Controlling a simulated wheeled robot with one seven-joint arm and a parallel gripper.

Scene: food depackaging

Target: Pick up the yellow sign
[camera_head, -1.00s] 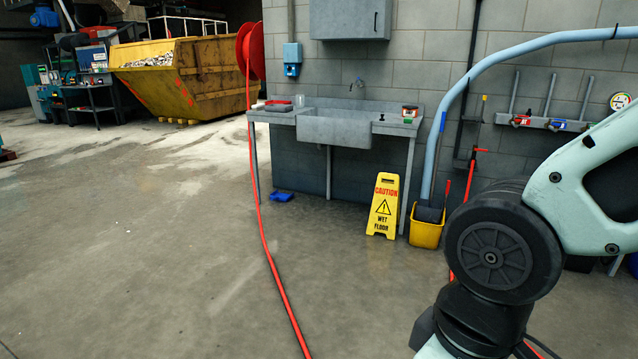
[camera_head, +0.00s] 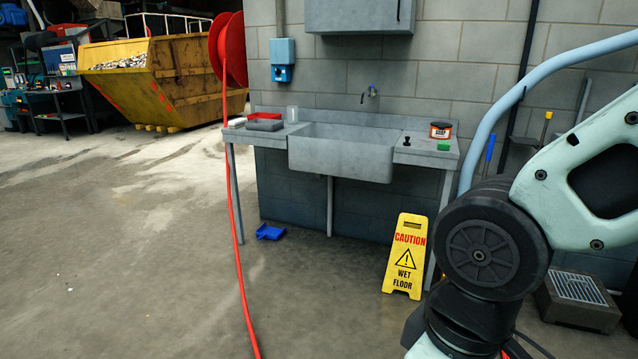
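The yellow sign (camera_head: 405,257) stands upright on the concrete floor, right of centre in the head view. It reads "CAUTION WET FLOOR" with a warning triangle. It stands in front of the right leg of the sink unit, close to the wall. My arm fills the right side of the view, and its dark joint shows just right of the sign without covering its face. My gripper is outside the view.
A grey sink unit (camera_head: 340,153) stands against the block wall behind the sign. A blue dustpan-like item (camera_head: 270,232) lies under it. A red hose (camera_head: 240,270) runs down across the floor. A grated box (camera_head: 577,298) sits at right. Floor at left is clear.

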